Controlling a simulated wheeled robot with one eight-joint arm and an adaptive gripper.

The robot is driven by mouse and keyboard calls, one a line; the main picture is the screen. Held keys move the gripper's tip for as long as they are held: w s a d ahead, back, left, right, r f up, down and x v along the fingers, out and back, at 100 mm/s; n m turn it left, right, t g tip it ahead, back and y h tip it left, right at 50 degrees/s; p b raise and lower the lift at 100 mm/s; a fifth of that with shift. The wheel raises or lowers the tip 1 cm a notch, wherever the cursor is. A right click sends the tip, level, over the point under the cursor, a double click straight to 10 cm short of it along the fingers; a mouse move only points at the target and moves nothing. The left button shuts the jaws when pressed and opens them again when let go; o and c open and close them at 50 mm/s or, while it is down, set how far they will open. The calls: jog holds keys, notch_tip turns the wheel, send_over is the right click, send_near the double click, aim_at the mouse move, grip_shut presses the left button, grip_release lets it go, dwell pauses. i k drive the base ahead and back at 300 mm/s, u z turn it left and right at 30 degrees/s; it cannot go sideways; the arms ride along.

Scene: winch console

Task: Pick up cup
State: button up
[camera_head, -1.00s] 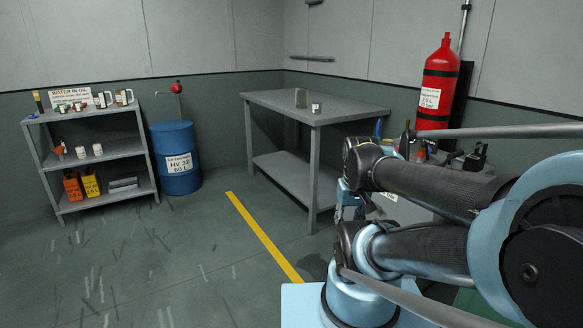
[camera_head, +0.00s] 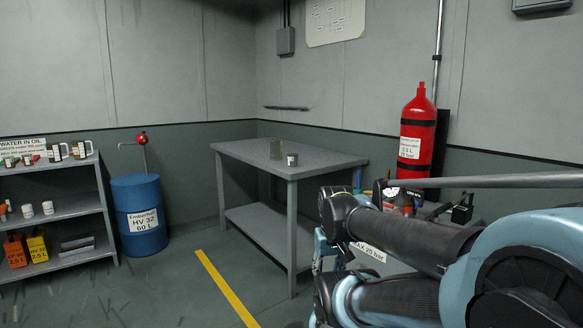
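Two mug-like vessels with handles, a left one (camera_head: 56,152) and a right one (camera_head: 81,149), stand on the shelf's top at the far left. I cannot tell which of these is the cup. My arm reaches in from the right, nearer to me than the table. A light-blue part at its end, perhaps my gripper (camera_head: 327,248), is largely hidden behind my arm. Its fingers cannot be made out.
The grey table (camera_head: 325,161) has a mostly bare top. A blue drum (camera_head: 139,200) and a shelf rack (camera_head: 72,207) stand to its left. The floor left of the yellow line (camera_head: 225,287) looks open.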

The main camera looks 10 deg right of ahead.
aim_at(293, 158)
jog(key=u, duration=0.4)
jog(key=i, duration=1.45)
jog(key=z, duration=0.6)
